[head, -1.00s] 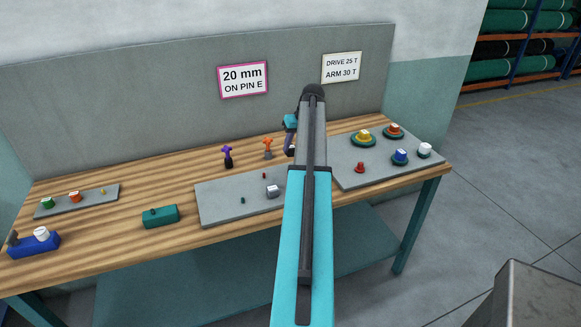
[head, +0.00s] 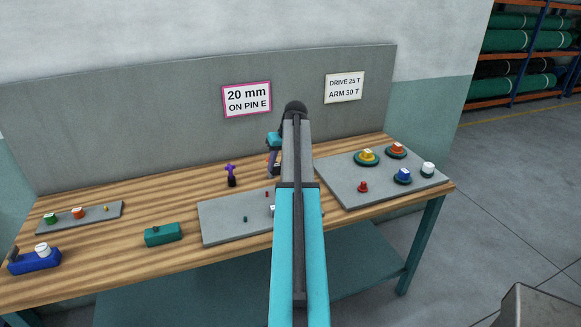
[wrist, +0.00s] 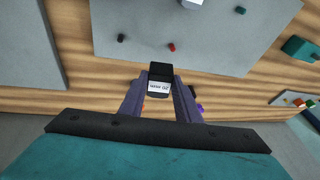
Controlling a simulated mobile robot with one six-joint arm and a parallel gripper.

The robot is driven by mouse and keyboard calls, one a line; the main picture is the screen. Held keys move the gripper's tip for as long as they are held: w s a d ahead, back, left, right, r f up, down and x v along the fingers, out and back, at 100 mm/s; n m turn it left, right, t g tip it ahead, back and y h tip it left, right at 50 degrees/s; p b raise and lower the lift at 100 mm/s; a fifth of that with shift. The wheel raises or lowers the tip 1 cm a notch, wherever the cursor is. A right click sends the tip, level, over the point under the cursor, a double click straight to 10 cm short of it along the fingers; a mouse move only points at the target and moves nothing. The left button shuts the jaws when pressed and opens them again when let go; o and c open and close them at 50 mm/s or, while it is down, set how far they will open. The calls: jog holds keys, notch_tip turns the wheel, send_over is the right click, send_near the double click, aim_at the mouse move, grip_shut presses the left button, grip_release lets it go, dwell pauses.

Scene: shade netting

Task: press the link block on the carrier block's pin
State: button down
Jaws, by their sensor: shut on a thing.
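In the wrist view, my gripper (wrist: 159,76) is shut on a dark block with a white label (wrist: 159,88), apparently the link block. The label's small print looks inverted and is hard to read. The block hangs above the bench, apart from the plate below.
A grey plate (head: 222,226) carries small dark and red pegs and a pale block. The right plate (head: 345,190) holds several coloured discs. A blue holder (head: 35,262) stands at far left. A purple-topped tool (head: 231,174) stands upright behind the middle plate. Wall signs hang behind.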

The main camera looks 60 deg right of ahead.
jog(key=w+a+r+n+b, duration=0.1)
jog(key=w+a, duration=0.4)
jog(key=a, duration=0.6)
jog(key=w+a+r+n+y, duration=0.1)
jog(key=w+a, duration=0.4)
jog(key=a, duration=0.5)
jog(key=w+a+r+n+b, duration=0.1)
jog(key=w+a, duration=0.4)
jog(key=a, duration=0.6)
jog(key=s+a+n+b, duration=0.1)
jog(key=a, duration=1.5)
jog(key=s+a+n+y+b, duration=0.1)
jog(key=a+n, duration=0.1)
jog(key=a, duration=1.4)
jog(key=shift+s+r+n+g, duration=0.25)
jog(key=shift+r+n+g, duration=0.05)
jog(key=shift+r, duration=0.15)
jog(key=shift+s, duration=0.15)
